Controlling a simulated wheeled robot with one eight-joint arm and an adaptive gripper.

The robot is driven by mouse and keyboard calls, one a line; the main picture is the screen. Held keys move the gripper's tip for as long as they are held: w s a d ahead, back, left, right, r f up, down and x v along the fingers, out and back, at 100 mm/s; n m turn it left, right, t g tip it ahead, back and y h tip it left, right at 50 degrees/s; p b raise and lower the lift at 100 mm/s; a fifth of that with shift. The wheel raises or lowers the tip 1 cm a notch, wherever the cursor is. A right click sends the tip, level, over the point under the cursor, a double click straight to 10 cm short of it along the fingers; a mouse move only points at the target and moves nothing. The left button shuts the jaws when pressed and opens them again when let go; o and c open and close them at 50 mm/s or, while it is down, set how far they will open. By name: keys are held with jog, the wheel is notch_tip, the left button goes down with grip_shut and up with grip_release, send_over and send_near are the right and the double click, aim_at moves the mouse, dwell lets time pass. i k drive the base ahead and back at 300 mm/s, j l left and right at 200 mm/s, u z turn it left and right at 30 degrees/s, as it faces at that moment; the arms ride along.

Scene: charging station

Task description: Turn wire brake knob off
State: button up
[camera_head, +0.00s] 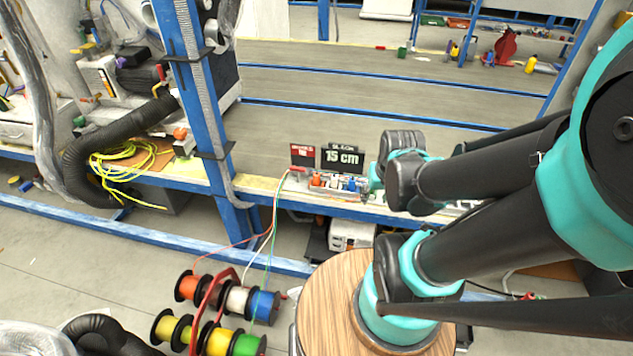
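A small wire device (340,184) sits on the edge of the blue-framed bench, with orange, white and blue parts along its front. Which of these is the wire brake knob is too small to tell. A black display (343,158) reading "15 cm" and a red-and-black sign (303,155) stand behind it. The end of my arm, with my gripper (375,178), is at the right end of the device. My arm links and wrist hide the fingers, so I cannot tell whether they touch anything.
A rack of coloured wire spools (220,312) stands below the bench, with thin wires running up to the device. A blue post (190,100) rises left of it. A yellow cable coil (128,165) and black hose (95,150) lie farther left. The grey bench top behind is clear.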

aim_at(298, 169)
jog(key=z, duration=0.25)
jog(key=k+l+z, duration=0.15)
jog(key=z, duration=0.2)
jog(key=k+l+z, duration=0.25)
jog(key=z, duration=0.15)
